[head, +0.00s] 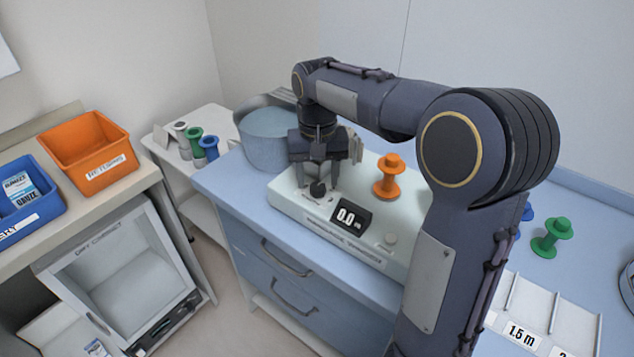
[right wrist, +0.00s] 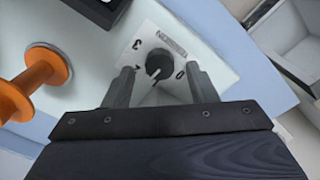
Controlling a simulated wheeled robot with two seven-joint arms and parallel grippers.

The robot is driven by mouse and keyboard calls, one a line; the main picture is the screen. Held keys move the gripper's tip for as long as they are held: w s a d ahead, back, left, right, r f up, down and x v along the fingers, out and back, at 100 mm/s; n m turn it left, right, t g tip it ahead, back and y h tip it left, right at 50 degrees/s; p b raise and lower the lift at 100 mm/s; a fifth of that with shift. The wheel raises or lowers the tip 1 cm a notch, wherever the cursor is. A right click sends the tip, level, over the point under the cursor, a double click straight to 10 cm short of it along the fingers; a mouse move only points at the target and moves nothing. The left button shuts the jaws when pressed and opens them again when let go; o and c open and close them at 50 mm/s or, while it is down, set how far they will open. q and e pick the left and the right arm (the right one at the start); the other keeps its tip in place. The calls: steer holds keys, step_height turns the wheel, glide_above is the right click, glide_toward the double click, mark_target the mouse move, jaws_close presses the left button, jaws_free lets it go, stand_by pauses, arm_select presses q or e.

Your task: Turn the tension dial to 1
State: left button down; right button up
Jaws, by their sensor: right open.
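The tension dial is a small black round knob (head: 317,189) on the front left of the white winding machine (head: 290,205). In the right wrist view the dial (right wrist: 158,65) has a white mark pointing toward the gripper's body, between the 0 on the right and a partly covered numeral on the left. A 3 shows farther up. My left gripper is out of view.
A display (head: 350,216) reading 0.0 sits beside the dial, and an orange spool (head: 388,178) stands on the machine. A grey-blue pot (head: 265,135) is behind left. A green spool (head: 551,238) and a white divided tray (head: 545,310) lie right on the blue counter.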

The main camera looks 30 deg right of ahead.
steer(key=shift+f, duration=0.95)
steer(key=c, duration=1)
steer(key=n+p, duration=0.1)
steer(key=n, duration=0.1)
steer(key=shift+r+n, duration=0.1)
steer(key=shift+n, duration=0.3)
steer(key=shift+n+p, duration=0.75)
steer(key=shift+n, duration=0.95)
